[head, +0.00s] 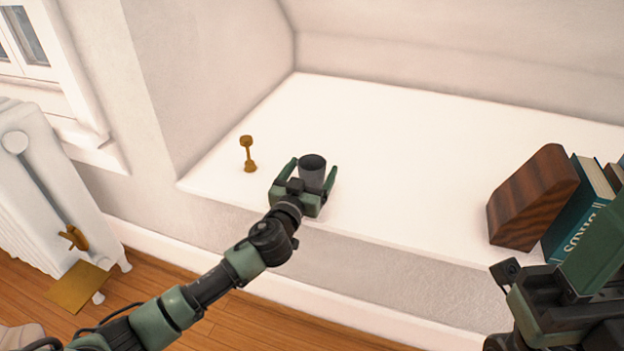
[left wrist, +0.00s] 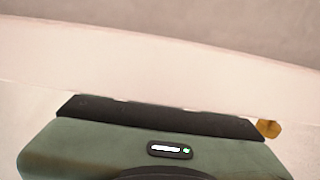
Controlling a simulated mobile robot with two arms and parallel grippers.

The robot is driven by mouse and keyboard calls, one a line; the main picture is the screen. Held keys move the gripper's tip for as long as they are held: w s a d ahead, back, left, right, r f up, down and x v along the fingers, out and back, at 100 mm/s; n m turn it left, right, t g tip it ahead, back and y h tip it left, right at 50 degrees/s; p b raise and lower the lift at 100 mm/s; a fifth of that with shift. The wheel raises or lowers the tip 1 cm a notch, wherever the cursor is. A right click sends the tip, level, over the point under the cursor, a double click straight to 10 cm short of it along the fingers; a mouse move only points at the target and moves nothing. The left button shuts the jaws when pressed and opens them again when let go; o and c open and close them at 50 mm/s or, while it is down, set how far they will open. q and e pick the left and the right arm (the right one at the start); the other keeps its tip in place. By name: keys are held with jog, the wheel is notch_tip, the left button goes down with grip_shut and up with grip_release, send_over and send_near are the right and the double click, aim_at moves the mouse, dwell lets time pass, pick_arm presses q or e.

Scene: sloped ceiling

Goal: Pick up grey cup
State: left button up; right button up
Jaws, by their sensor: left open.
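The grey cup (head: 312,166) stands upright on the white ledge in the head view, near the ledge's front edge. My left gripper (head: 318,172) is open, with one finger on each side of the cup. The gripper's body hides the lower front of the cup, and I cannot tell whether the fingers touch it. In the left wrist view the green gripper housing (left wrist: 150,150) fills the lower part, and the cup does not show. My right gripper (head: 560,300) is partly in view at the lower right, and its fingers cannot be made out.
A small brass-coloured stand (head: 248,155) is on the ledge left of the cup. A wooden block (head: 532,198) and books (head: 580,205) stand on the ledge at the right. The white ledge (head: 420,150) is clear between. A white radiator (head: 45,200) is at the left.

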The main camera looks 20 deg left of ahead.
aim_at(316, 164)
pick_arm(q)
jog(key=shift+w+f+b, duration=0.2)
jog(key=shift+w+b, duration=0.1)
jog(key=shift+w, duration=1.2)
jog(key=c, duration=1.5)
jog(key=shift+r, duration=0.1)
